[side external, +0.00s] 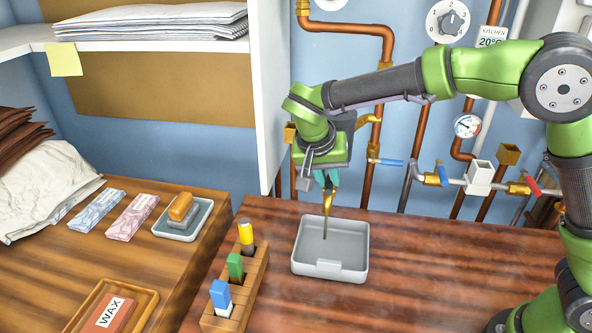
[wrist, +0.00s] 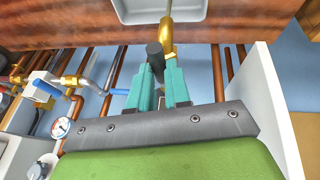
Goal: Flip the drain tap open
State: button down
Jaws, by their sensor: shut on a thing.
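The drain tap has a brass spout (side external: 327,200) that points down over a grey tray (side external: 349,262). In the wrist view the brass spout (wrist: 167,38) shows beyond my fingertips, beside a dark cylindrical handle (wrist: 154,52). My gripper (side external: 326,181) points down at the tap, and its teal fingers (wrist: 161,78) are shut around the dark handle. A thin brownish stream (side external: 325,226) runs from the spout down into the tray. The rest of the tap is hidden behind my gripper.
Copper pipes (side external: 420,150), a gauge (side external: 467,126) and blue- and red-handled valves stand on the wall at the right. A wooden rack (side external: 236,293) with coloured sticks is left of the tray. A white panel (side external: 269,90) rises close left of my gripper.

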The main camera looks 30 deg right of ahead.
jog(key=shift+w+a+r+m, duration=0.1)
jog(key=shift+a+m, duration=0.05)
jog(key=shift+m, duration=0.15)
jog(key=c, duration=1.4)
grip_release()
jog(key=shift+o, duration=0.2)
jog(key=v, duration=1.6)
jog(key=shift+a+r, duration=0.2)
jog(key=shift+r, duration=0.15)
